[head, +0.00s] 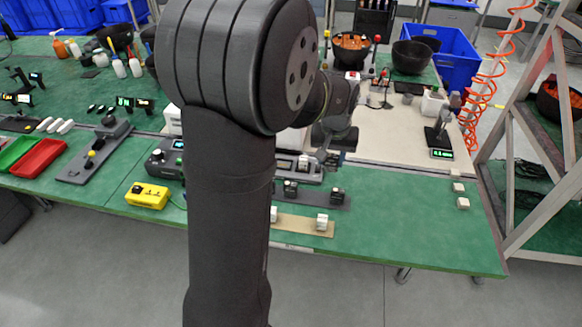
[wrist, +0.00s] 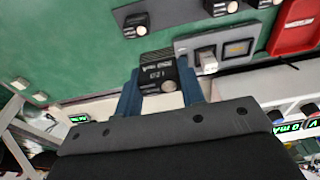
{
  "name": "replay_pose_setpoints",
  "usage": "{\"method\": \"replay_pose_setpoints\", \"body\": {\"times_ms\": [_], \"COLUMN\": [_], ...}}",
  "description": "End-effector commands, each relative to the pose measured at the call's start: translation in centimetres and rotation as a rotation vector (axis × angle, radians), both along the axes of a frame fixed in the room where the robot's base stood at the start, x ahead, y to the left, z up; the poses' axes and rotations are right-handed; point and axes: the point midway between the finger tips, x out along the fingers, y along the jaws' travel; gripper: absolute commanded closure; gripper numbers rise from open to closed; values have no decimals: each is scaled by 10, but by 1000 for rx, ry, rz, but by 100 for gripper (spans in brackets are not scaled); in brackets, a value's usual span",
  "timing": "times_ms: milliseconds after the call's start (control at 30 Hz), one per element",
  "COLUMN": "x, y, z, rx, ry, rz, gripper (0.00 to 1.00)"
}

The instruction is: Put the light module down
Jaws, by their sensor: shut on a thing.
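My gripper (wrist: 160,90) has two blue fingers, shut on a small dark module (wrist: 158,73) with white lettering and a pale round knob. The module is held between the fingertips above the bench, beside a grey fixture (wrist: 185,46); I cannot tell whether it touches anything below. In the head view my gripper (head: 333,152) is partly hidden behind my arm, over the back of the green bench, and the held module is not clear. Two similar dark modules (head: 337,195) sit on a dark strip (head: 313,196) in front. Pale modules (head: 322,221) sit on a tan strip (head: 300,226).
Two white cubes (head: 463,203) lie on the right of the green bench (head: 410,225). A scale (head: 440,153) stands at the back right. The bench between the strips and cubes is clear.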

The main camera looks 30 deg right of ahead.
Motion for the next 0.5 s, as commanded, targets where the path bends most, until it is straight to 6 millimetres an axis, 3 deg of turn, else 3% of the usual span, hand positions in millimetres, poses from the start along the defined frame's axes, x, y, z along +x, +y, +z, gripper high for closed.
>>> {"method": "replay_pose_setpoints", "body": {"times_ms": [33,100,333,500], "x": [19,38,75,107], "y": [0,1,5,17], "z": [1,3,2,-18], "rx": [-2,-2,-3,-2], "ry": [-1,1,0,2], "rz": [6,3,-7,-4], "gripper": [87,87,87,87]}}
